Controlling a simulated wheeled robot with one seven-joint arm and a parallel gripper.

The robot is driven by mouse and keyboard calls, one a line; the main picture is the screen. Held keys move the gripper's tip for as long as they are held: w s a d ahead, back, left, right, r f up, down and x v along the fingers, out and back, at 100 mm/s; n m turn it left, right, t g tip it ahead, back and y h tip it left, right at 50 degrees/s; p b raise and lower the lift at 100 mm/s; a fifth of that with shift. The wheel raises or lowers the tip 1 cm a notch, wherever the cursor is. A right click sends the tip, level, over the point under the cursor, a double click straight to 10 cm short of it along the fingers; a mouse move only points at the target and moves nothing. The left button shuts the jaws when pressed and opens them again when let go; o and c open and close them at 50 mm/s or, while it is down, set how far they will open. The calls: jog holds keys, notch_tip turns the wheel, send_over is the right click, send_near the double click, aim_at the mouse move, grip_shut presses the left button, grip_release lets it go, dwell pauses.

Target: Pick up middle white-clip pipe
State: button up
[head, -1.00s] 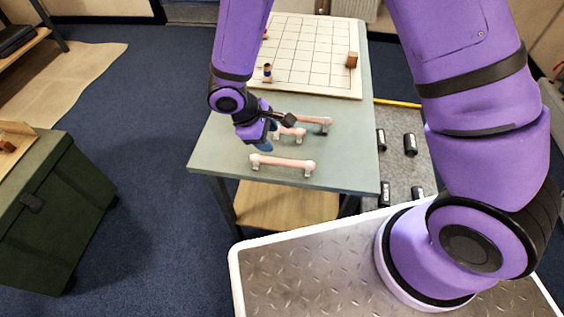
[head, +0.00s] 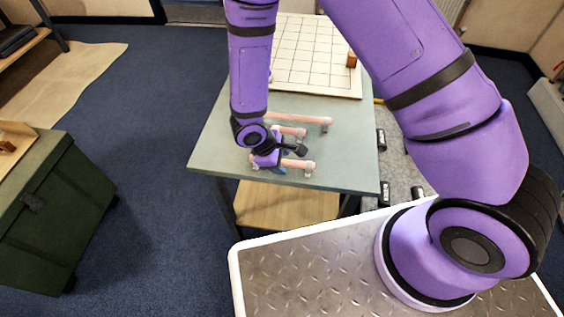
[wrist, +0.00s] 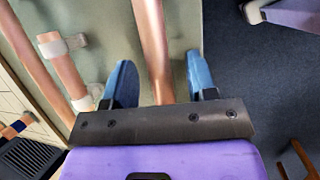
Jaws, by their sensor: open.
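Three copper-pink pipes lie roughly parallel on the grey-green table. The short middle pipe (head: 294,131), with white clips, is partly hidden by my arm. It also shows in the wrist view (wrist: 66,72), left of my gripper, with a white clip at each end. The front pipe (head: 299,164) lies nearest the table's front edge. My gripper (head: 280,169) is over this front pipe. In the wrist view, its blue fingers (wrist: 159,68) are open, one on each side of the front pipe (wrist: 152,35). Contact cannot be told.
The back pipe (head: 301,118) lies behind the middle one. A white gridded board (head: 310,75) covers the table's rear, with a brown block (head: 351,60) on it. The table (head: 215,145) has free room at its left. A dark green chest (head: 55,215) stands left.

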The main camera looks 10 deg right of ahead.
jog(key=shift+d+f, duration=0.25)
jog(key=shift+f, duration=0.3)
grip_shut()
